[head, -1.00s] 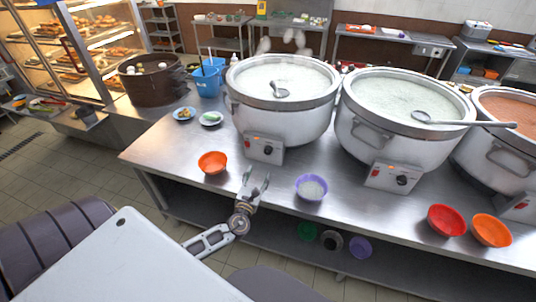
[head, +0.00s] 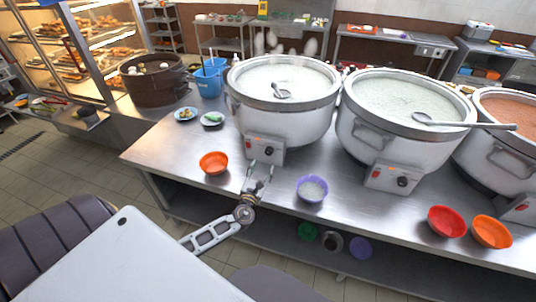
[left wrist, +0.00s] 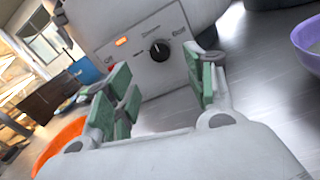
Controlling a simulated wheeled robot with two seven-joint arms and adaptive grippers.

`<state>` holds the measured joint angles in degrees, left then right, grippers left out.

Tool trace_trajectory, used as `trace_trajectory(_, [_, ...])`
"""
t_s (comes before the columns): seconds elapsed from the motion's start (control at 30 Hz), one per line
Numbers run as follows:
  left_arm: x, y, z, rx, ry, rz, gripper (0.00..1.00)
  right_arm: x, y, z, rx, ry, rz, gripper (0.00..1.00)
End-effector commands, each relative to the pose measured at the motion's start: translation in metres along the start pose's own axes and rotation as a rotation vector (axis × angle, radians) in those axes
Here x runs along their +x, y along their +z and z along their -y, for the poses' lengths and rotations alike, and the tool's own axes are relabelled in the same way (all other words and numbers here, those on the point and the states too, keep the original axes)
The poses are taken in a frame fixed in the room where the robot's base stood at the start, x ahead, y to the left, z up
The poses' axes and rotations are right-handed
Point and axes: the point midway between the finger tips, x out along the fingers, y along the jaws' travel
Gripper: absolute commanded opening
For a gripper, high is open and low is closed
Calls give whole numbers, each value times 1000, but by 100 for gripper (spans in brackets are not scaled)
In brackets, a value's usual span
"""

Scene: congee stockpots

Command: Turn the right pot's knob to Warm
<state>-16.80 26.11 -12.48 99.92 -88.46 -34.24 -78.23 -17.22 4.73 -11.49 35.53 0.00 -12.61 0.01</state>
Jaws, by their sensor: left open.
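Three white stockpots stand in a row on the steel counter. The rightmost pot (head: 500,150) holds orange-brown congee; its control box (head: 515,207) is partly cut off by the right edge. The middle pot (head: 372,147) and left pot (head: 300,124) hold pale congee. My left gripper (head: 261,169) is open and empty, in front of the left pot's control box (head: 265,149). In the left wrist view, the black knob (left wrist: 159,50) shows beyond the green-padded fingers (left wrist: 165,95), not between them. An orange light (left wrist: 121,41) glows beside it. My right gripper is not seen.
An orange bowl (head: 214,163) is left of my gripper and a purple bowl (head: 312,189) right of it. Red (head: 446,221) and orange bowls (head: 491,231) sit near the front edge at right. Ladles rest at the left and middle pots.

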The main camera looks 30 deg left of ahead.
Motion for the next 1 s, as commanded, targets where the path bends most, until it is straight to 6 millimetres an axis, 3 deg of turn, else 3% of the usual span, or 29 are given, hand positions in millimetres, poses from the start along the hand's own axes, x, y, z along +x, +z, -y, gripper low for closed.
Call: trace_trajectory(1.0, [84,0,0,0,-1,-1,54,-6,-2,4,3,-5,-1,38])
